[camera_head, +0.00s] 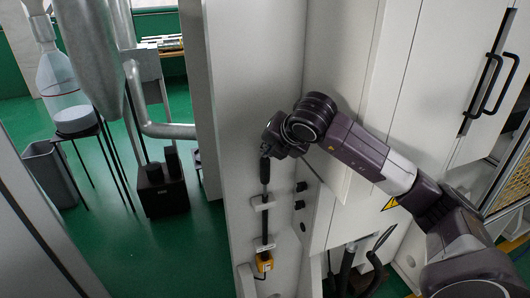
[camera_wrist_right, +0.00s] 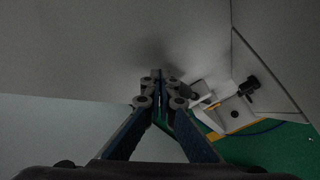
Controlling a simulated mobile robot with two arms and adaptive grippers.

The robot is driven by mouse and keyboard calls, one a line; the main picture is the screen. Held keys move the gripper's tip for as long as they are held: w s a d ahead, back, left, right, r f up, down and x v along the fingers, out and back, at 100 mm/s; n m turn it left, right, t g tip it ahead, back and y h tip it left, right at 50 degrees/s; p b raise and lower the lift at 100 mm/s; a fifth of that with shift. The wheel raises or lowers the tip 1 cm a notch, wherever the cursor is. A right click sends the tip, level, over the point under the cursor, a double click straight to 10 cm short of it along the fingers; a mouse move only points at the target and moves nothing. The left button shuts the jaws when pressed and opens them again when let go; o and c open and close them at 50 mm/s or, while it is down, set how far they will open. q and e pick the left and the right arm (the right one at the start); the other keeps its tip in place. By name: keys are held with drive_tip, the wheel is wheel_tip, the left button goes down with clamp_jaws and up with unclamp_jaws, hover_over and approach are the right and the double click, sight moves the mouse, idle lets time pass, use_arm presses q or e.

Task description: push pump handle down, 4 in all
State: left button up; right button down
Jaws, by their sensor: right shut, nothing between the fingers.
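A pump with a dark upright handle (camera_head: 264,171) is mounted on the white cabinet face in the head view. A dark rod runs down below it past white brackets to a yellow block (camera_head: 264,262). My right gripper (camera_head: 266,149) is at the top of the handle. Whether it touches the handle cannot be told. In the wrist view the right gripper's fingertips (camera_wrist_right: 158,78) are together with nothing between them. The handle is not clearly visible there, but a white bracket (camera_wrist_right: 228,110) shows to the right of the fingers. My left gripper is not in view.
Black knobs (camera_head: 300,187) stick out of the cabinet just right of the pump. Dark hoses (camera_head: 347,268) hang lower right. A black box (camera_head: 161,190), a grey bin (camera_head: 50,174) and a stand with a clear bottle (camera_head: 60,85) stand on the green floor at left.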

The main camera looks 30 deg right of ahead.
drive_tip(key=shift+r+p, duration=0.5)
drive_tip(key=shift+r, duration=0.55)
drive_tip(key=shift+r+p, duration=1.45)
drive_tip(key=shift+r, duration=1.1)
